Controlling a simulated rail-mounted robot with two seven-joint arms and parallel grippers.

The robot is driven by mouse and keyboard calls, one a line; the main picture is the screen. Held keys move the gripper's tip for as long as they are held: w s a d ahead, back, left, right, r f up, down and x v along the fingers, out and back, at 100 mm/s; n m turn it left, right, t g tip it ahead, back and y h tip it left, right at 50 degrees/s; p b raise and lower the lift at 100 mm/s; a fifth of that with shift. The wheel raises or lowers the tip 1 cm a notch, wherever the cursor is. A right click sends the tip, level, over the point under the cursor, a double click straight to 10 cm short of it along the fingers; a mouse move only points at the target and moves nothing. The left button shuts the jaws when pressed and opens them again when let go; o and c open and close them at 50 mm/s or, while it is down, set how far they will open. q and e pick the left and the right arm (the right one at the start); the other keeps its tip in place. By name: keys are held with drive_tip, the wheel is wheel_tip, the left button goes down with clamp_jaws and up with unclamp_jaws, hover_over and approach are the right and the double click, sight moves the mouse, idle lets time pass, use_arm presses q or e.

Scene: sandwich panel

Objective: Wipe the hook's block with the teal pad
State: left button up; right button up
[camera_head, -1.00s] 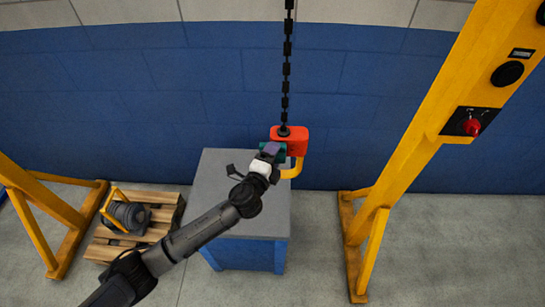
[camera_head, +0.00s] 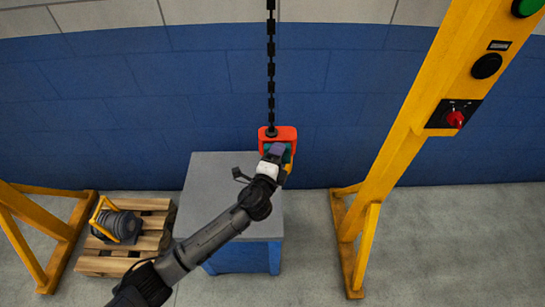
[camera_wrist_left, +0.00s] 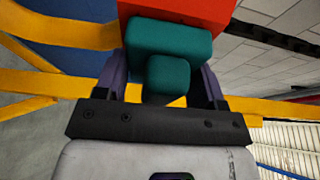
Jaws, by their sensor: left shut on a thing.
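The hook's block (camera_head: 283,134) is red and hangs on a dark chain (camera_head: 270,75); its yellow hook is mostly hidden behind my gripper. My left gripper (camera_head: 276,151) is in front of the block's lower part, shut on the teal pad (camera_head: 264,148). In the left wrist view the teal pad (camera_wrist_left: 168,38) sits between the purple fingers of my left gripper (camera_wrist_left: 160,75). The red block (camera_wrist_left: 185,10) is right behind the pad there, and the two appear to touch. My right gripper is not in view.
A grey-topped blue cabinet (camera_head: 205,180) stands below my left arm. A yellow post (camera_head: 405,135) with buttons rises at right. A blue wall is behind the block; the floor right of the cabinet is clear.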

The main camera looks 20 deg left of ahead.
sight(288, 162)
use_arm(q)
drive_tip(key=shift+w+d, duration=0.35)
drive_tip(key=shift+d, duration=0.5)
drive_tip(key=shift+w+d, duration=0.1)
drive_tip(key=shift+d, duration=0.25)
drive_tip(key=shift+w+d+b, duration=0.35)
drive_tip(key=shift+d+b, duration=0.1)
drive_tip(key=shift+d, duration=0.65)
drive_tip(key=shift+s+a+r+p, duration=0.1)
drive_tip(key=shift+s+a+p, duration=0.05)
drive_tip(key=shift+a+p, duration=0.4)
drive_tip(key=shift+s+a+p, duration=0.2)
drive_tip(key=shift+a, duration=0.35)
drive_tip(key=shift+s+a+p, duration=0.15)
drive_tip(key=shift+s+a, duration=0.05)
drive_tip(key=shift+a, duration=0.3)
drive_tip(key=shift+s+a, duration=0.1)
drive_tip(key=shift+a, duration=0.3)
drive_tip(key=a, duration=0.1)
drive_tip(key=s+a+p, duration=0.1)
drive_tip(key=a, duration=0.1)
drive_tip(key=a+p, duration=0.1)
drive_tip(key=a, duration=0.1)
drive_tip(key=shift+s+a, duration=0.15)
drive_tip(key=shift+s, duration=0.2)
